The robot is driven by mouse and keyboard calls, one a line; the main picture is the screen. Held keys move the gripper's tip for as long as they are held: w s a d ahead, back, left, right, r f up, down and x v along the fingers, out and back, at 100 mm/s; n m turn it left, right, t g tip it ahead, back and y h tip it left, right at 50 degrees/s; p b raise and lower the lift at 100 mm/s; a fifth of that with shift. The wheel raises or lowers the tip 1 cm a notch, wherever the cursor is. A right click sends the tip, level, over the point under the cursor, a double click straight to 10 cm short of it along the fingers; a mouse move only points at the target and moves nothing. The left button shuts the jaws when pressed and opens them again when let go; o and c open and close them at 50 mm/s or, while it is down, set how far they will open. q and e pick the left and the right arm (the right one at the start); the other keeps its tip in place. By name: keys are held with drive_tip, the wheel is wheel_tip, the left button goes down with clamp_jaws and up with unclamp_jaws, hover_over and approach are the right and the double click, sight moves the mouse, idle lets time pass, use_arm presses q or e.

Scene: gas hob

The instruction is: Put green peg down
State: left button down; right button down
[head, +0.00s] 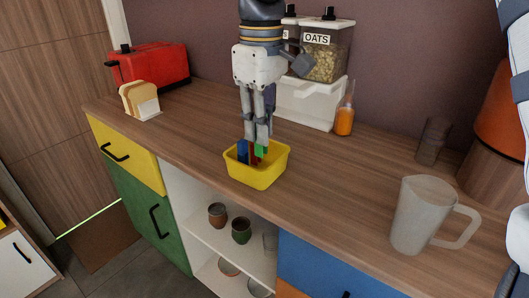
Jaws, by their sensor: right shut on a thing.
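My right gripper (255,140) comes down from the top of the head view with its fingers pointing into a small yellow tub (258,181). Its fingers are shut on the green peg (262,150), which shows just at the fingertips, at or just below the tub's rim level. A blue peg (243,151) and a red peg (254,158) show beside it in the tub. The lower end of the green peg is hidden by the tub wall, so I cannot tell whether it touches the bottom. My left gripper is not in view.
The tub stands near the counter's front edge. Behind it are an oats dispenser (325,55) and an orange bottle (345,118). A red toaster (152,66) and a bread holder (141,100) stand left; a pitcher (420,215) stands right. The counter (335,180) between tub and pitcher is clear.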

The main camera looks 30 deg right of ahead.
sight(265, 152)
drive_tip(key=w+d+f, duration=0.1)
drive_tip(key=f, duration=0.2)
drive_tip(key=w+d+f, duration=0.1)
drive_tip(key=f, duration=0.2)
drive_tip(key=w+d+f+b, duration=0.1)
drive_tip(key=w+f, duration=0.1)
drive_tip(key=f, duration=0.1)
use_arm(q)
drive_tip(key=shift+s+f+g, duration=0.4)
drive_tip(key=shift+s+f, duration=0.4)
use_arm(e)
drive_tip(key=shift+s, duration=0.1)
drive_tip(key=shift+f, duration=0.1)
drive_tip(key=c, duration=1.5)
unclamp_jaws()
drive_tip(key=shift+c, duration=0.2)
